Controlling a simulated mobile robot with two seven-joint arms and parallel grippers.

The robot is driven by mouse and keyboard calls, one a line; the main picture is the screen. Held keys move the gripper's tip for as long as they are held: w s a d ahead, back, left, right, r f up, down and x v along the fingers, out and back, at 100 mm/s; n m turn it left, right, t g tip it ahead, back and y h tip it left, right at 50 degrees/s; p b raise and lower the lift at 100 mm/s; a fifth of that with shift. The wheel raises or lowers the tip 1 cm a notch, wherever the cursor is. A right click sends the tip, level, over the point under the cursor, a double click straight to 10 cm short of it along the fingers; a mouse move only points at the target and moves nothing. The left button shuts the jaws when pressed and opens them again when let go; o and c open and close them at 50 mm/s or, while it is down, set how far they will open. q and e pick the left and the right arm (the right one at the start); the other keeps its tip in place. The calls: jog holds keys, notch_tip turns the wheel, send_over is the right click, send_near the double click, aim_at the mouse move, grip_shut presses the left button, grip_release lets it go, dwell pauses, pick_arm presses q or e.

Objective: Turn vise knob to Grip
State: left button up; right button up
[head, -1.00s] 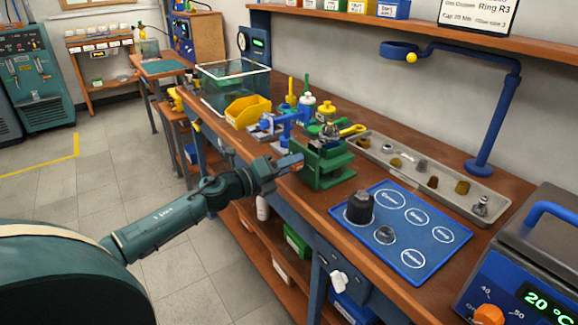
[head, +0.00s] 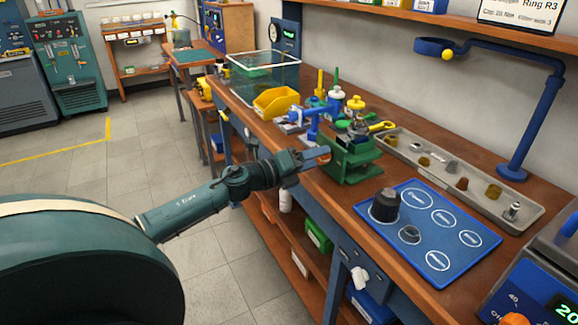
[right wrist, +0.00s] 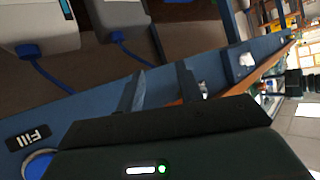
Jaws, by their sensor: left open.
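A green vise (head: 350,165) stands on the bench near its front edge, with a metal part in its top. Below, a white knob (head: 360,278) sits on a dark panel on the blue bench front; I cannot read its marks. A white knob also shows on the blue bench front in the right wrist view (right wrist: 246,59). My left gripper (head: 317,157) is open and empty, just left of the vise; whether it touches is unclear. My right gripper (right wrist: 161,72) has its two fingers apart with nothing between them, in front of the blue bench front.
A blue mat (head: 425,228) with a black knob-like piece (head: 385,205) lies right of the vise. A grey parts tray (head: 450,175) is behind it. A yellow bin (head: 275,103) stands to the left. A "Fill" label (right wrist: 28,137) shows in the right wrist view.

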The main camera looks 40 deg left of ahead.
pick_arm(q)
jog(key=b+v, duration=0.1)
jog(key=v, duration=1.1)
jog(key=shift+s+a, duration=0.1)
jog(key=shift+s, duration=0.05)
